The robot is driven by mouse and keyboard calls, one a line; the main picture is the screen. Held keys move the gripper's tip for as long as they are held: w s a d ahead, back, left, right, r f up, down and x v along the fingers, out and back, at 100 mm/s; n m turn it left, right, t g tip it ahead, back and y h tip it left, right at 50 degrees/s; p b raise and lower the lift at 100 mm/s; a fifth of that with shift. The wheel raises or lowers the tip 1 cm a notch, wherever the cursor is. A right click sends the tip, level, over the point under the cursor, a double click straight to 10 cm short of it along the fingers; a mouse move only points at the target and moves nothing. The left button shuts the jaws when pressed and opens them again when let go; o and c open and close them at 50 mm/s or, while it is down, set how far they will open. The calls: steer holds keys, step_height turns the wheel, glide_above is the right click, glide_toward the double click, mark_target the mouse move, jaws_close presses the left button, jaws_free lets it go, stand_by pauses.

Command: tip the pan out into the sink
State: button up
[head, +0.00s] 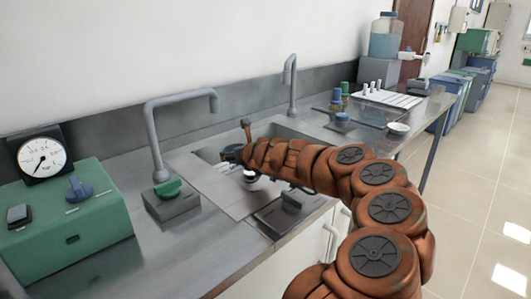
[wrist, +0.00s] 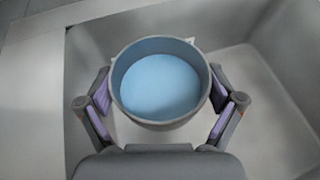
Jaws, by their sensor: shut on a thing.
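The pan (wrist: 160,123) is a round grey vessel in the middle of the wrist view. Its inside is pale blue, and I cannot tell if that is liquid or a coloured floor. Its rim looks about level. My gripper (wrist: 160,88) has one purple-padded finger on each side of the pan and is shut on it. The pan is over the grey sink (wrist: 268,100), whose walls and floor show around it. In the head view my arm reaches over the sink (head: 283,131) and hides much of it. The gripper there is mostly hidden.
A tall grey tap (head: 154,140) stands left of the sink, and another tap (head: 291,85) stands behind it. A green box (head: 70,225) with a dial gauge (head: 42,157) is at the left. A white dish (head: 398,128) and a white rack (head: 385,97) are at the right.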

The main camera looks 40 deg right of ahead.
steer(key=shift+r, duration=0.1)
step_height(320, 180, up, 5)
steer(key=p, duration=0.5)
stand_by(0.3)
